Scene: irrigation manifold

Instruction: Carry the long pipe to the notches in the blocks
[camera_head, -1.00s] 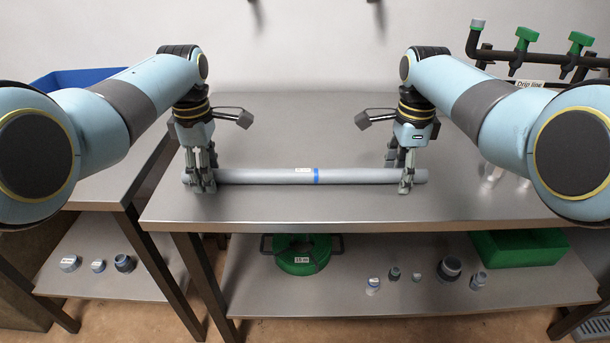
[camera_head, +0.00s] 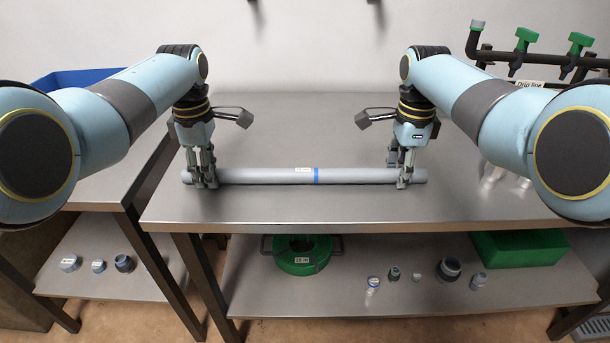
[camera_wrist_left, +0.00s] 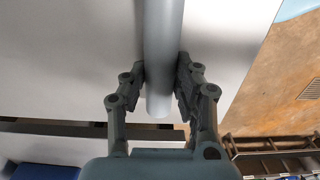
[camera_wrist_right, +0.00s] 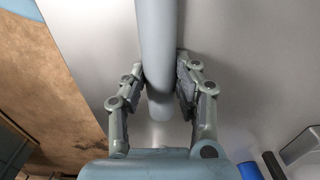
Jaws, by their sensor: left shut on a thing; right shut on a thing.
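The long grey pipe (camera_head: 270,175) lies level across the front part of the steel table, with a blue band and a small white label near its middle. My left gripper (camera_head: 204,184) is shut on the pipe near its left end; the left wrist view shows the pipe (camera_wrist_left: 162,60) between its fingers (camera_wrist_left: 161,85). My right gripper (camera_head: 404,184) is shut on the pipe near its right end; the right wrist view shows the pipe (camera_wrist_right: 156,50) between its fingers (camera_wrist_right: 161,88). I cannot tell if the pipe touches the tabletop. No notched blocks are clearly visible.
A dark pipe manifold with green valves (camera_head: 524,38) stands at the right rear. A blue bin (camera_head: 80,77) is at the left rear. The lower shelf holds a green coil (camera_head: 302,258), a green bin (camera_head: 520,247) and several small fittings.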

